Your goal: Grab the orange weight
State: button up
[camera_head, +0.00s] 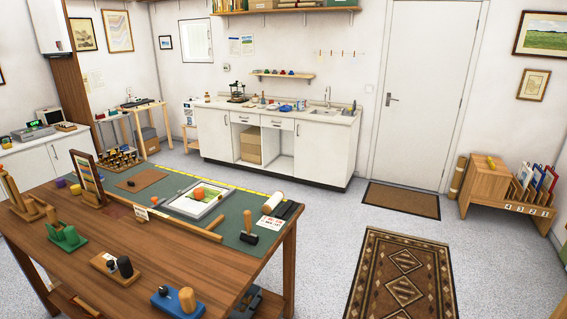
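A small orange rounded piece (198,194), which looks like the orange weight, sits on a white-edged frame (172,205) on the green mat of the wooden worktable. Its exact shape is too small to tell. An orange-tan cylinder (187,299) stands on a blue block at the table's near edge, and another upright tan-orange piece (247,220) stands near the table's right edge. My gripper is not in view.
The wooden table (150,240) also bears a purple piece (75,189), a yellow piece (60,183), a tilted rack (88,178), a long wooden bar (185,222) and a white roll (272,203). Grey floor is open between the table and the white cabinets (215,135). A patterned rug (402,285) lies to the right.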

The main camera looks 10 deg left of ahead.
aim_at(198, 193)
jog(key=i+u, duration=0.15)
jog(key=i, duration=0.35)
jog(key=i+l+u, duration=0.1)
jog(key=i, duration=0.35)
jog(key=i+l+u, duration=0.15)
jog(key=i, duration=0.35)
jog(key=i+u, duration=0.2)
jog(key=u, duration=0.25)
jog(key=i+l+u, duration=0.1)
jog(key=u, duration=0.35)
jog(key=i+l+u, duration=0.2)
jog(key=u, duration=0.25)
jog(key=i+l+u, duration=0.2)
jog(key=u, duration=0.25)
jog(key=i+l+u, duration=0.2)
jog(key=u, duration=0.2)
jog(key=i+l+u, duration=0.2)
jog(key=u, duration=0.25)
